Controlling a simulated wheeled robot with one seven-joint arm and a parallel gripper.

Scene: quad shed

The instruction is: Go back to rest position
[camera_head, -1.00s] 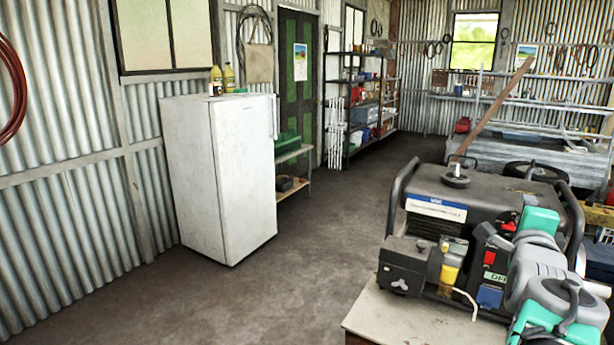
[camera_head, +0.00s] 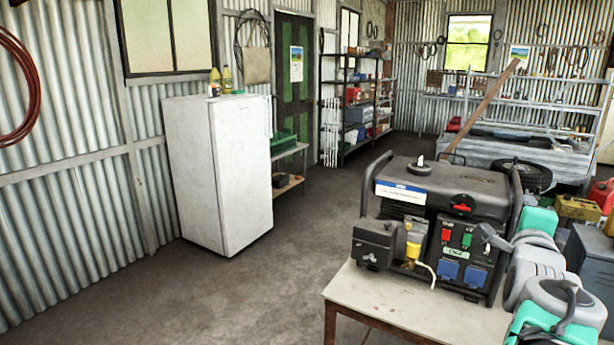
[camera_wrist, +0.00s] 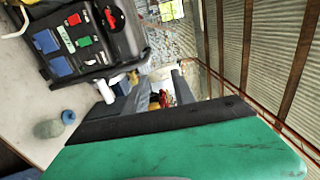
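My teal and grey arm (camera_head: 545,280) is folded at the lower right of the head view, in front of the right end of the table (camera_head: 400,308). In the wrist view my gripper (camera_wrist: 163,88) shows as two dark grey fingers beyond a green, black-edged body. The fingers look apart, and I see nothing held between them. The generator (camera_head: 435,200), black with red, green and blue panel parts, stands on the table left of my arm. It also shows at the upper left of the wrist view (camera_wrist: 85,40).
A white fridge (camera_head: 218,175) stands against the left wall. Shelves (camera_head: 355,105) line the back. A tyre (camera_head: 522,175), a yellow box (camera_head: 577,208) and a grey cabinet (camera_head: 592,258) are at the right. Floor between fridge and table is clear.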

